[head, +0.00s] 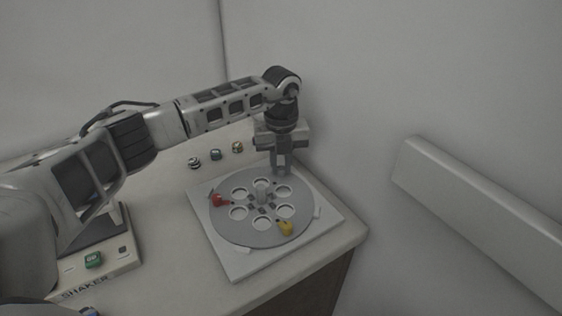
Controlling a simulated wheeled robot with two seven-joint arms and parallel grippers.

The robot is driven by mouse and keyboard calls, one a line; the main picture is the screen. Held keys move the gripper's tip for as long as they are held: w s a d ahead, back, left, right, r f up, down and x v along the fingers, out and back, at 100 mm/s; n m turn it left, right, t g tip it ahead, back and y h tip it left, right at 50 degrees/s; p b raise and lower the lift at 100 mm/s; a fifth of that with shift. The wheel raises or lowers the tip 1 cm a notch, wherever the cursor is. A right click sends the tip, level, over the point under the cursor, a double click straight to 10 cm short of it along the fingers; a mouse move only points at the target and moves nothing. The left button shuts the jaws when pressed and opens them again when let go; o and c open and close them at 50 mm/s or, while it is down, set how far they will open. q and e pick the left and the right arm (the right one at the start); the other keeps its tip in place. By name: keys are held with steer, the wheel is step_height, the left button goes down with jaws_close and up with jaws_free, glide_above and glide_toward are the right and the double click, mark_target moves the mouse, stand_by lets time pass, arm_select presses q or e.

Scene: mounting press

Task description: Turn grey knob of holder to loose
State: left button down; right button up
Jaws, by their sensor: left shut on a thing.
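The holder is a round grey disc (236,223) with several round holes, lying on a white square plate (238,264) on the bench. A red knob (216,200) sits at its left edge and a yellow knob (285,228) at its front right. My left gripper (281,168) points straight down at the disc's far right edge, its fingers shut. The grey knob is hidden between the fingers there, so its turn angle does not show. My right gripper is not in view.
A grey post (261,190) stands at the disc's centre. Several small specimens (215,155) lie in a row behind the plate. A shaker (108,262) stands at the left under my arm. A white ledge (480,205) is on the right wall. The bench ends just right of the plate.

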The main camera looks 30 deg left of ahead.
mark_target(281, 168)
arm_select(q)
steer(key=c, duration=1.4)
jaws_free()
steer(key=shift+o, duration=0.5)
steer(key=shift+r, duration=0.1)
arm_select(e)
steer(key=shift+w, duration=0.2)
arm_select(q)
step_height(281, 168, up, 16)
steer(key=b, duration=0.1)
steer(key=shift+b, duration=0.3)
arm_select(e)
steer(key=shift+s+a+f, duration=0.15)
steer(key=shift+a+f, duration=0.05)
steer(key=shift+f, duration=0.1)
